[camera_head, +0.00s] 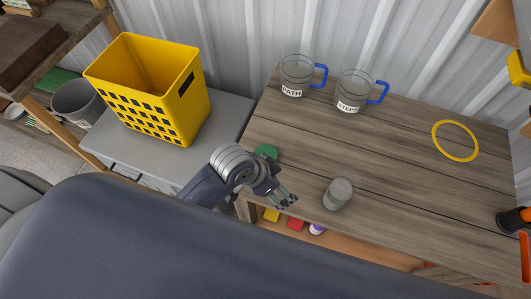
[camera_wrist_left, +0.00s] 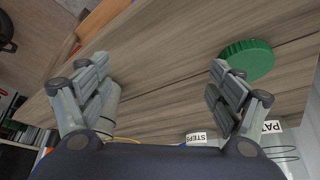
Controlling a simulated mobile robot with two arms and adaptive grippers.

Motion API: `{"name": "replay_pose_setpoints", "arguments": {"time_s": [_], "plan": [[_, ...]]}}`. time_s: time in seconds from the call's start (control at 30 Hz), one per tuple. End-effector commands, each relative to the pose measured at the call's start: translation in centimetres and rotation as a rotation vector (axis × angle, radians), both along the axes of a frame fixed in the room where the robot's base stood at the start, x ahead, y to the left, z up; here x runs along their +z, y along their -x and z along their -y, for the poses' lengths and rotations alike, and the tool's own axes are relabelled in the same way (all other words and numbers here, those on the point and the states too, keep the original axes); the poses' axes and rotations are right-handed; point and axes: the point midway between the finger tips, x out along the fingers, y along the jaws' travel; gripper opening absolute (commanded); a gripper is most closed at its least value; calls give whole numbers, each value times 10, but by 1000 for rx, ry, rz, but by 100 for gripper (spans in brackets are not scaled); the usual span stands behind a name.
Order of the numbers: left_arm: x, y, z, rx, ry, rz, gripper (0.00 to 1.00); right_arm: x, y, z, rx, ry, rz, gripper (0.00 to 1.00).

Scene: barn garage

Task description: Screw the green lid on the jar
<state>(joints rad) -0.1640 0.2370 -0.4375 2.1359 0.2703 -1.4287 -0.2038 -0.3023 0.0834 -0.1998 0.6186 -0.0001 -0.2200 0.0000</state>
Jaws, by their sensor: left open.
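The green lid (camera_head: 265,153) lies flat on the wooden table near its left edge, just behind my left gripper (camera_head: 287,198). The grey jar (camera_head: 338,193) stands on the table to the right of the gripper and apart from it. In the left wrist view my left gripper (camera_wrist_left: 160,82) is open and empty, with its fingers wide apart. There the lid (camera_wrist_left: 252,57) shows beyond the right finger, and the jar (camera_wrist_left: 110,103) is partly hidden behind the left finger. My right gripper does not show.
A yellow ring (camera_head: 455,141) lies at the right of the table (camera_head: 410,175). A yellow basket (camera_head: 150,95) stands on a grey cabinet at left.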

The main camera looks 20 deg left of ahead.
Motion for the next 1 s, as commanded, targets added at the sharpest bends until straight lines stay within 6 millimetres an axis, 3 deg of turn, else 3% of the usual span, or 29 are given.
{"name": "replay_pose_setpoints", "arguments": {"time_s": [0.03,0.2,0.43,0.67,1.0], "plan": [[9,-10,13,-81,-3,27,85,1,1,1,0,1,-2,40],[27,-23,48,-355,-30,77,85,3,1,2,0,2,-2,40],[39,-33,64,-686,-123,110,85,5,-2,1,0,2,2,40],[44,-48,43,-953,-259,89,85,7,-2,-3,-2,-4,2,40],[59,-79,-28,-1187,-447,-20,85,10,-3,-8,-3,-9,4,40]]}}
